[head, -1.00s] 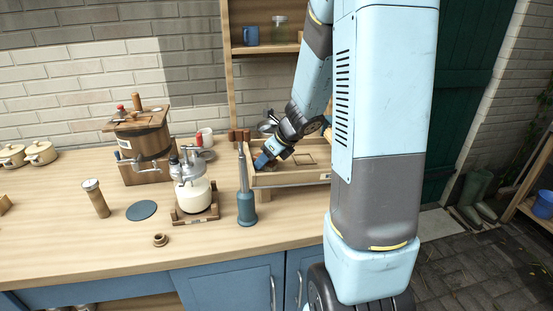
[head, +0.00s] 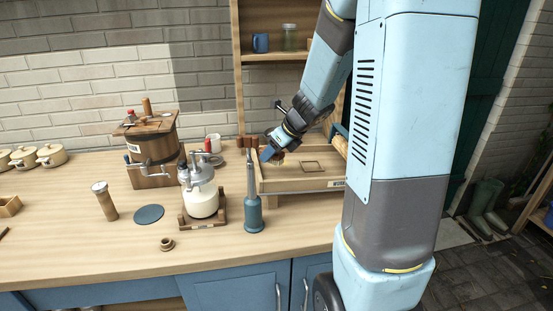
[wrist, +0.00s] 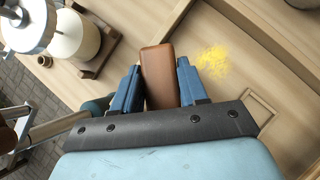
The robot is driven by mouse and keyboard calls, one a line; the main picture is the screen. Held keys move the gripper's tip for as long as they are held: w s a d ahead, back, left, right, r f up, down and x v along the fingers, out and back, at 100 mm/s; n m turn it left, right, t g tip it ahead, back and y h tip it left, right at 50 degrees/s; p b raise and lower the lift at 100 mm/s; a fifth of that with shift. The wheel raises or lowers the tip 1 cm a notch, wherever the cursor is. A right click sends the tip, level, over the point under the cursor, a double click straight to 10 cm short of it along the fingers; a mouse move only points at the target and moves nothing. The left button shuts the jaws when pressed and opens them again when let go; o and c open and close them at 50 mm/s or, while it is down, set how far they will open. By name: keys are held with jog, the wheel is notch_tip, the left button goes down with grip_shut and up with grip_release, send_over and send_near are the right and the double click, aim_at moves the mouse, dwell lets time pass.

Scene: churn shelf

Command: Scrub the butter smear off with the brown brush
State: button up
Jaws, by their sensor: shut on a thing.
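My gripper (wrist: 155,85) is shut on the brown brush (wrist: 158,72), a block with rounded edges held between the two blue fingers. The butter smear (wrist: 214,62) is a speckled yellow patch on the wooden tray (wrist: 285,65), just right of the right finger in the wrist view. The brush is beside the smear, not over it. Whether the brush touches the wood cannot be told. In the head view, my gripper (head: 268,152) is over the left part of the tray (head: 300,184), and the brush is mostly hidden.
A tall blue-grey plunger-like tool (head: 253,210) stands close to the tray's left front corner. A milk-filled jar with a metal top (head: 202,198) stands left of it. A wooden churn (head: 152,150) is farther left. The front counter is mostly clear.

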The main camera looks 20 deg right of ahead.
jog(key=shift+d+r, duration=0.1)
jog(key=shift+r, duration=0.6)
jog(key=shift+d+r, duration=0.15)
jog(key=shift+r, duration=1.3)
jog(key=shift+s, duration=0.1)
